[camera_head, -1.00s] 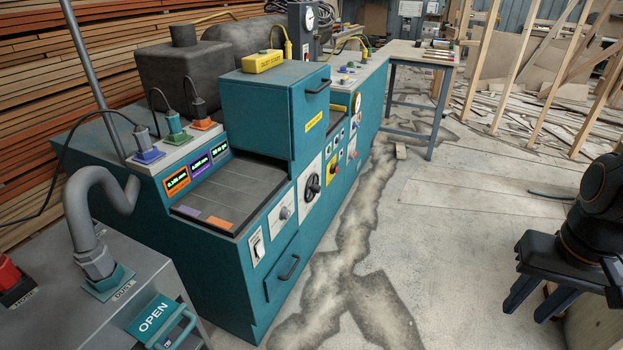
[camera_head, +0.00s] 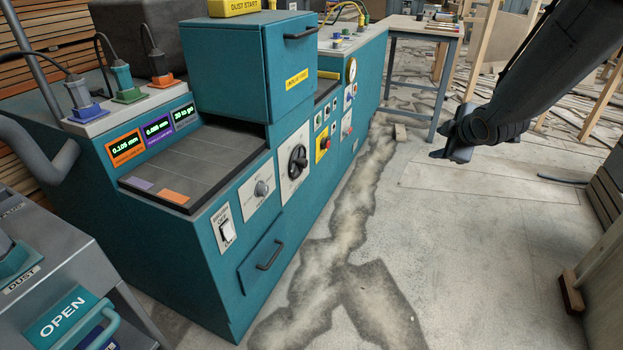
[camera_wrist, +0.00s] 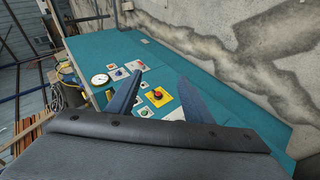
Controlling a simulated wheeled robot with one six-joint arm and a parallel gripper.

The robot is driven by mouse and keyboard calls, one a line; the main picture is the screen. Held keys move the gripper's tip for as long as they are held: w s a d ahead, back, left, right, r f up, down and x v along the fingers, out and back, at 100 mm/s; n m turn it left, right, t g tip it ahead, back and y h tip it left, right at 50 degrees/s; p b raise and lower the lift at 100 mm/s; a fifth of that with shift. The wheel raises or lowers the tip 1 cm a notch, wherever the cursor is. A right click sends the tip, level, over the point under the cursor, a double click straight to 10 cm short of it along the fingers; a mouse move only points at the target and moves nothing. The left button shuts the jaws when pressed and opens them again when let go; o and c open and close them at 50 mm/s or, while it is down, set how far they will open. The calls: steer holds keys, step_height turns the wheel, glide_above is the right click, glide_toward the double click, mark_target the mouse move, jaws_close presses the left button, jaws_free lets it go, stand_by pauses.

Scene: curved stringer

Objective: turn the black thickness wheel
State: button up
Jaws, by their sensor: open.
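The black thickness wheel (camera_head: 298,161) is on a white plate on the teal machine's front side, just below and right of the feed table. My gripper (camera_head: 452,150) is in the air to the right of the machine, well apart from the wheel. In the wrist view my gripper (camera_wrist: 155,92) has its two fingers spread with nothing between them. Behind them the machine's panel shows a red button on a yellow plate (camera_wrist: 158,96). I cannot make out the black wheel in the wrist view.
A gauge (camera_head: 351,70) is farther along. A workbench (camera_head: 417,30) stands behind. The floor (camera_head: 440,230) right of the machine is mostly clear.

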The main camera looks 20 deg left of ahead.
steer(key=w+a+f+n+t+y+b, duration=0.1)
steer(key=w+a+f+n+y+b, duration=0.25)
steer(key=w+a+n, duration=0.35)
steer(key=n+g+y+b, duration=1)
steer(key=n+b, duration=0.6)
steer(key=n, duration=0.7)
glide_toward(306, 164)
steer(key=a+f+y, duration=0.1)
steer(key=shift+w+a+b, duration=0.15)
steer(key=shift+a+b, duration=0.25)
steer(key=shift+a, duration=1.55)
steer(key=shift+w+a+b, duration=0.2)
steer(key=shift+a+b, duration=0.15)
steer(key=shift+a, duration=1.55)
steer(key=shift+t, duration=0.4)
steer(key=c, duration=1.1)
steer(key=shift+o, duration=0.2)
